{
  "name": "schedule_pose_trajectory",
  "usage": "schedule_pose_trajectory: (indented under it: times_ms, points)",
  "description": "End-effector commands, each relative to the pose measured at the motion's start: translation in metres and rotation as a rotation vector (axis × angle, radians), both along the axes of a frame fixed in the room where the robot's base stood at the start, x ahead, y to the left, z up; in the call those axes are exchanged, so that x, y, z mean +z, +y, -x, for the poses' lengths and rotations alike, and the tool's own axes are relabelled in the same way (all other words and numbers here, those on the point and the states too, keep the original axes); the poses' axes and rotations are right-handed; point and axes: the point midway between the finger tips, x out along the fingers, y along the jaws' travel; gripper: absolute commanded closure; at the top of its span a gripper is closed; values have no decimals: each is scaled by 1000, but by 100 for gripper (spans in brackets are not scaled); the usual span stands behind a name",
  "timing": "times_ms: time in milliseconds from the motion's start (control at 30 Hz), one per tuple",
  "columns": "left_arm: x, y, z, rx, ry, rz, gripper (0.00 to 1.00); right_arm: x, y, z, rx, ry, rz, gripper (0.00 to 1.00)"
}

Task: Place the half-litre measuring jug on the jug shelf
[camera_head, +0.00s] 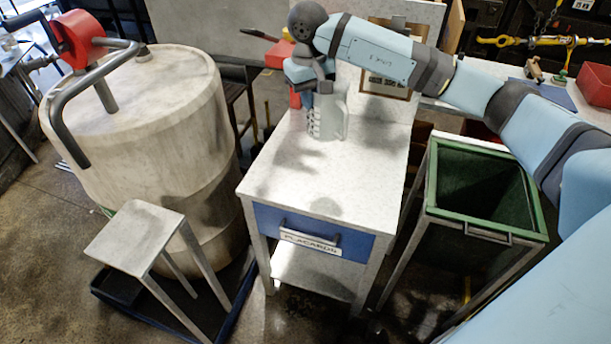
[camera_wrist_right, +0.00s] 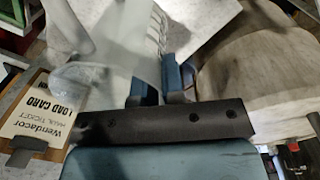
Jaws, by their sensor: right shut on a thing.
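The half-litre measuring jug (camera_head: 328,117) is a pale, translucent jug with dark scale marks and a handle on its right. It is upright over the back of the white-topped cabinet (camera_head: 340,190); I cannot tell whether its base touches the top. My right gripper (camera_head: 309,100) is shut on the jug's upper left side. In the right wrist view, the jug (camera_wrist_right: 115,40) lies up against the fingers (camera_wrist_right: 154,88), its scale marks near one finger. I cannot make out for sure which surface is the jug shelf. My left gripper is out of view.
A clipboard with a load card (camera_wrist_right: 42,112) lies near the jug in the wrist view. A big pale drum (camera_head: 160,130) with a red-headed pump and a stool (camera_head: 135,236) stand left. A green bin (camera_head: 480,215) stands right. The cabinet top's front is clear.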

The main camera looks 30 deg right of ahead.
Motion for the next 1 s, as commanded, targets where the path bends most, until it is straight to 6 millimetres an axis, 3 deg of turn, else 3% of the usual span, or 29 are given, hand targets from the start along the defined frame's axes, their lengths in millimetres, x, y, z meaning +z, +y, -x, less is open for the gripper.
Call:
schedule_pose_trajectory:
  times_ms: [300,500,767,1000]
  points:
    - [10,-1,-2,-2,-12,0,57,-83,1,2,1,8,-1,100]
    - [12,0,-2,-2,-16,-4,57,-128,1,1,0,5,0,100]
    - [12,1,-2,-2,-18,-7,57,-150,0,1,0,2,1,100]
    - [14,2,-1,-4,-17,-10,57,-184,1,1,-1,3,-1,100]
